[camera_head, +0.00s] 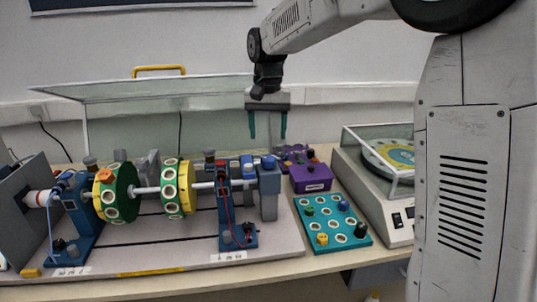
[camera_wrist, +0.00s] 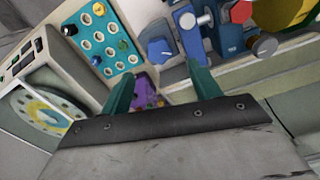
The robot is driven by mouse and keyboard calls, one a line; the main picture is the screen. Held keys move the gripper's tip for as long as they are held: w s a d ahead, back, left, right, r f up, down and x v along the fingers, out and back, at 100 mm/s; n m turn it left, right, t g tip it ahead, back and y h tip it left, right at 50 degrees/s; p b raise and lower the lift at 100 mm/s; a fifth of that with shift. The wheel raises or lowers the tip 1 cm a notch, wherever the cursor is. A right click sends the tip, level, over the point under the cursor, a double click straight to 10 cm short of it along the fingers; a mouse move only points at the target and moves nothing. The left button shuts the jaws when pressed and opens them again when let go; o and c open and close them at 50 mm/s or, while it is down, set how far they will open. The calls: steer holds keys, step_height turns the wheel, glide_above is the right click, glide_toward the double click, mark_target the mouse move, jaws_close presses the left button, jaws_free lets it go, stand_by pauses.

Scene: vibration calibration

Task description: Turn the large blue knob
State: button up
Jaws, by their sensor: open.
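The large blue knob (camera_head: 268,162) sits on top of the blue-grey post (camera_head: 269,195) at the right end of the shaft rig. In the wrist view the blue knob (camera_wrist: 160,51) shows as a faceted blue cap just beyond the fingertips. My gripper (camera_head: 268,138) is open, with two teal fingers pointing down. In the head view it hangs above the knob and looks farther back. In the wrist view the gripper (camera_wrist: 160,72) has nothing between its fingers. I cannot tell the exact gap to the knob.
A teal tray (camera_head: 331,222) with holes and small knobs lies to the right. A purple box (camera_head: 312,179) stands behind it. A machine with a clear cover (camera_head: 385,165) is farther right. Green and yellow discs (camera_head: 118,194) sit on the shaft. A raised clear lid (camera_head: 165,90) stands behind.

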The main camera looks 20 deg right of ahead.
mark_target(268, 158)
steer(key=shift+s+r, duration=0.15)
steer(key=shift+s, duration=0.05)
step_height(268, 158, down, 8)
steer(key=shift+r, duration=0.15)
steer(key=c, duration=1)
